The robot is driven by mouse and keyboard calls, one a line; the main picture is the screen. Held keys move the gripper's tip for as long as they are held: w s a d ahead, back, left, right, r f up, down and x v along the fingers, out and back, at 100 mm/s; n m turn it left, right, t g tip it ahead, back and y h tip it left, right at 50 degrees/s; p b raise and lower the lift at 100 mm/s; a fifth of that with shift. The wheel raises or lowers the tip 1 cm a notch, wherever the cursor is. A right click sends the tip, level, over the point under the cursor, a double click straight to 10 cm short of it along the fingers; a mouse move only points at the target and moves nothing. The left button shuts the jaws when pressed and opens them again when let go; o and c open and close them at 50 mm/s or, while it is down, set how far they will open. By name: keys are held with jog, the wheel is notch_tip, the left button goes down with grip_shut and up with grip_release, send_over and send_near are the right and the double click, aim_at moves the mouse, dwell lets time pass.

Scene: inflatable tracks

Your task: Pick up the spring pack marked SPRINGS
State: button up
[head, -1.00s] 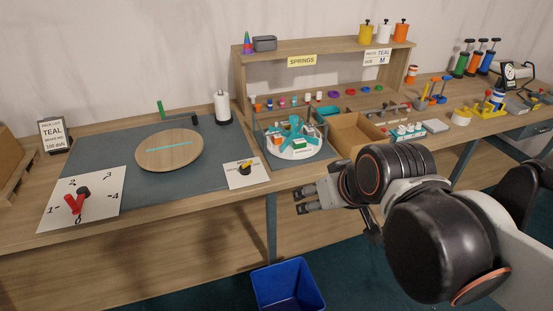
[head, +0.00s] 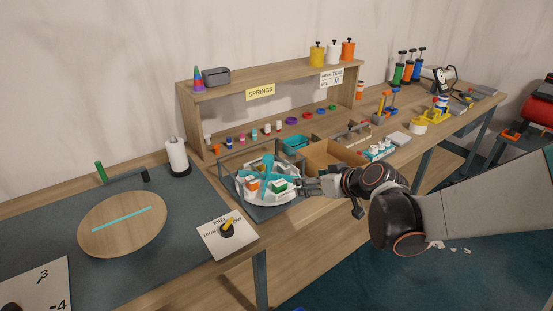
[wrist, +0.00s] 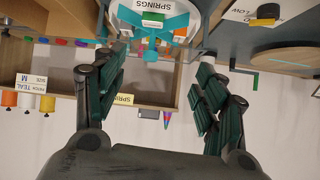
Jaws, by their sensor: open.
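In the wrist view, a white label reading SPRINGS (wrist: 153,18) is on a pack at the top edge, on the round white turntable (wrist: 126,14) with teal dividers. In the head view, the turntable (head: 245,193) holds several small packs, including a green-and-white one (head: 280,186) on its right side; I cannot read which pack is marked SPRINGS there. My gripper (head: 306,187) is just right of the turntable. In the wrist view its dark green fingers (wrist: 160,82) are spread wide with nothing between them, and the labelled pack lies beyond the gap.
A yellow SPRINGS sign (head: 260,92) hangs on the shelf behind the turntable. A low frame (head: 222,165) surrounds the turntable. An open wooden box (head: 330,156) stands to its right. A MID dial card (head: 228,235) lies in front left, and a wooden disc (head: 122,224) farther left.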

jog(key=n+t+y, duration=0.2)
send_near(281, 183)
jog(key=b+x, duration=0.1)
jog(key=x, duration=0.1)
jog(key=r+b+x, duration=0.1)
jog(key=x, duration=0.1)
jog(key=shift+w+a+f+b, duration=0.1)
jog(key=shift+w+a+b, duration=0.05)
jog(key=shift+w+b, duration=0.3)
jog(key=x, duration=0.1)
jog(key=b+x, duration=0.1)
jog(key=x, duration=0.1)
jog(key=b+x, duration=0.1)
jog(key=x, duration=0.1)
jog(key=shift+s+f, duration=0.1)
jog(key=shift+f, duration=0.15)
jog(key=shift+r, duration=0.1)
jog(key=c, duration=1.2)
